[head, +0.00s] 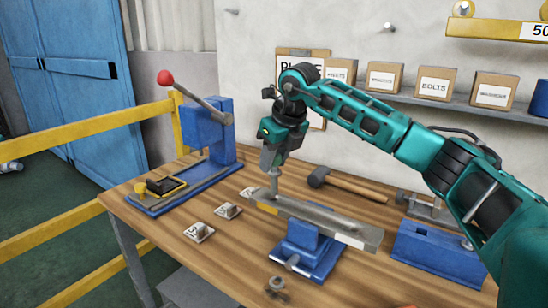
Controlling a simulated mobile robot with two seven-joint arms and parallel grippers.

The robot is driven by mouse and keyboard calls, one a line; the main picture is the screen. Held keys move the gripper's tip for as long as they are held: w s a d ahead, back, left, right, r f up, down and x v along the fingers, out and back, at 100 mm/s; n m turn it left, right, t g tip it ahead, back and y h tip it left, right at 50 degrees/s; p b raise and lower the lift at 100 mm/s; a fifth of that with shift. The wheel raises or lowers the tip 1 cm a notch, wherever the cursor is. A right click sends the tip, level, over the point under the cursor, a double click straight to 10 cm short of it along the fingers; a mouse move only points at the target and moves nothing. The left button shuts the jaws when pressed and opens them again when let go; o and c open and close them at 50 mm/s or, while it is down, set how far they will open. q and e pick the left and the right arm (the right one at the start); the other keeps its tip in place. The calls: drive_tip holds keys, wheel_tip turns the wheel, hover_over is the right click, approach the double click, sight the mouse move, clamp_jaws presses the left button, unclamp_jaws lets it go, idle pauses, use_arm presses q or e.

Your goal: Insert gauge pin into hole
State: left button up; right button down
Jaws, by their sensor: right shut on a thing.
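My right gripper (272,168) points down over the left end of the workbench, shut on a grey gauge pin (273,183). The pin stands about upright. Its lower tip is at the left end of a grey metal chassis bar (318,216), which lies across a blue stand (308,252). The hole is too small to make out. I cannot tell whether the tip is in it, touching the bar or just above it. My left gripper is not in view.
A blue lever press (208,128) stands at the bench's back left. Small plates (228,210) lie left of the bar. A hammer (345,183) lies behind it, and a blue block (438,252) stands to the right. A yellow rail (90,127) runs along the left.

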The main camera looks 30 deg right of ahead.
sight(277, 175)
use_arm(q)
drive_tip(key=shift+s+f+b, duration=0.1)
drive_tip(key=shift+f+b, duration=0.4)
drive_tip(key=shift+b, duration=0.05)
use_arm(e)
drive_tip(key=shift+f, duration=0.85)
use_arm(q)
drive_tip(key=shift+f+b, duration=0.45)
drive_tip(key=shift+b, duration=0.05)
use_arm(e)
drive_tip(key=shift+f, duration=0.95)
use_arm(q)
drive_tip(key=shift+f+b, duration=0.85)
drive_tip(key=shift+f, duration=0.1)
use_arm(e)
drive_tip(key=shift+f, duration=1.45)
drive_tip(key=c, duration=0.7)
unclamp_jaws()
drive_tip(key=shift+o, duration=0.2)
drive_tip(key=v, duration=0.5)
drive_tip(key=shift+w, duration=0.1)
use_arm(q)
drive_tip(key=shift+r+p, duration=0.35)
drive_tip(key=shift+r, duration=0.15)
use_arm(e)
drive_tip(key=v, duration=0.8)
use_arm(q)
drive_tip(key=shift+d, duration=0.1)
